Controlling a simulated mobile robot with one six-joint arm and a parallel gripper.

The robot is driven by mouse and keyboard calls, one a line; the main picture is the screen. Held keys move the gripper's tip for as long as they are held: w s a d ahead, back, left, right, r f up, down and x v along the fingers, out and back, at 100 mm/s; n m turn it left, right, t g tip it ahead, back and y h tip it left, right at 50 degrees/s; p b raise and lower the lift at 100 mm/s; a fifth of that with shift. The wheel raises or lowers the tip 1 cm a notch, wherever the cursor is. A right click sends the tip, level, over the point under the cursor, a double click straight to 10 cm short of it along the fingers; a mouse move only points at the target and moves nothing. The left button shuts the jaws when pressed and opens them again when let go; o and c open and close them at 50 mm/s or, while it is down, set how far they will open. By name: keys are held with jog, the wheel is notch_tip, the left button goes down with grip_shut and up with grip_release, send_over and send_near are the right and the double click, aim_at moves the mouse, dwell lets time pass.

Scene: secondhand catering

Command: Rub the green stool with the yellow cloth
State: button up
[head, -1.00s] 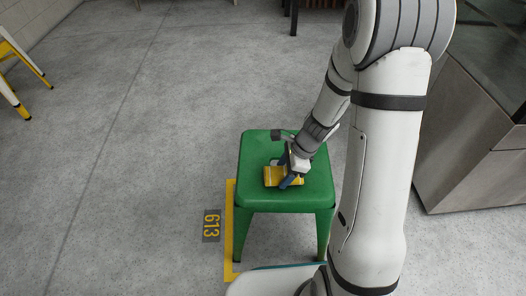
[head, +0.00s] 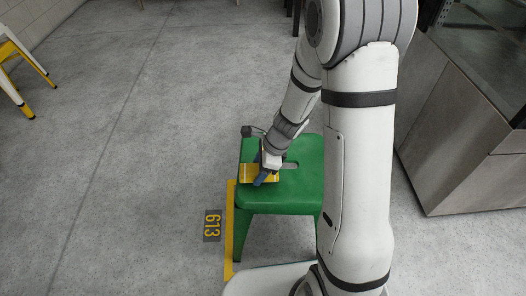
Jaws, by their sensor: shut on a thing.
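The green stool (head: 300,190) stands upright on the grey floor, partly hidden on its right by my arm. The yellow cloth (head: 247,174) lies against the left part of the seat top. My gripper (head: 262,178) is shut on the cloth from above, with the cloth at seat level. The fingertips partly cover the cloth, so its exact grip is small in view.
Yellow tape (head: 230,235) and a dark floor label (head: 212,225) marked 613 lie left of the stool. A metal cabinet (head: 462,155) with a glass front stands at the right. A white and yellow stool (head: 18,70) is at the far left. The floor at left is clear.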

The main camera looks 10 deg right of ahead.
jog(key=shift+r+p, duration=2.5)
jog(key=shift+r, duration=0.35)
